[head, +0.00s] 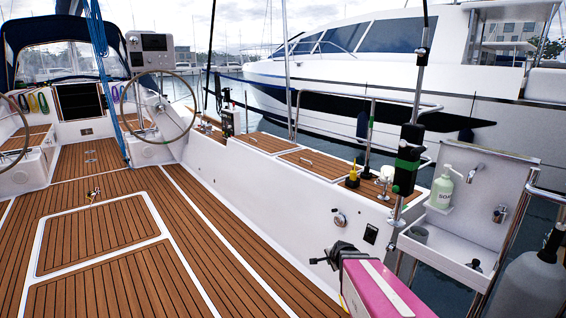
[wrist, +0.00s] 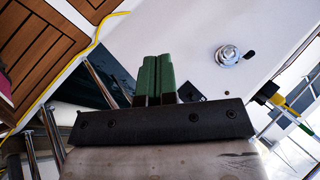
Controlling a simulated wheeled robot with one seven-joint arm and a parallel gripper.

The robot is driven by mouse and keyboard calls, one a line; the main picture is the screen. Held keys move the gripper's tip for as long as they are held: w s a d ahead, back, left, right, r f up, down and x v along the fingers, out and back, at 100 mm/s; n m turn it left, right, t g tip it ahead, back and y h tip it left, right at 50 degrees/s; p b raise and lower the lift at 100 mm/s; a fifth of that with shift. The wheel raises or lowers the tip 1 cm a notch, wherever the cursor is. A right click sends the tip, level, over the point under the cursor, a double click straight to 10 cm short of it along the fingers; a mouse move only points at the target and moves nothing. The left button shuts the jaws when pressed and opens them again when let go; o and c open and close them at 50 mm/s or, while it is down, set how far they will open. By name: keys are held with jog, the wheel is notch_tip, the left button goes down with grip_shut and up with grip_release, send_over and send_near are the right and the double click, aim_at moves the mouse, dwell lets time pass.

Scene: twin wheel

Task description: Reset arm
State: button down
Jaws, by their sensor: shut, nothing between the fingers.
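My gripper (wrist: 157,62) shows in the wrist view. Its two green fingers are side by side, shut and empty. They stand up beyond a dark bar with screws and point towards the white side wall (wrist: 185,40). A round metal fitting (wrist: 228,55) is on that wall, right of the fingertips. In the head view I cannot make out the fingers for certain.
The teak deck (head: 105,235) is mostly clear at left. A wheel (head: 160,108) stands further back. At right are a metal pole (head: 423,65), a white sink unit (head: 475,195) and a soap bottle (head: 444,187). A yellow line (wrist: 75,62) runs along the deck edge.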

jog(key=s+a+r+n+g, duration=0.1)
jog(key=s+r+n+g, duration=0.2)
jog(key=s+n, duration=0.3)
jog(key=s+r+n+g+h, duration=0.1)
jog(key=s+r+n+g, duration=0.2)
jog(key=s+n, duration=0.4)
jog(key=shift+s+a+g, duration=0.4)
jog(key=shift+s+g, duration=0.4)
jog(key=shift+s, duration=0.45)
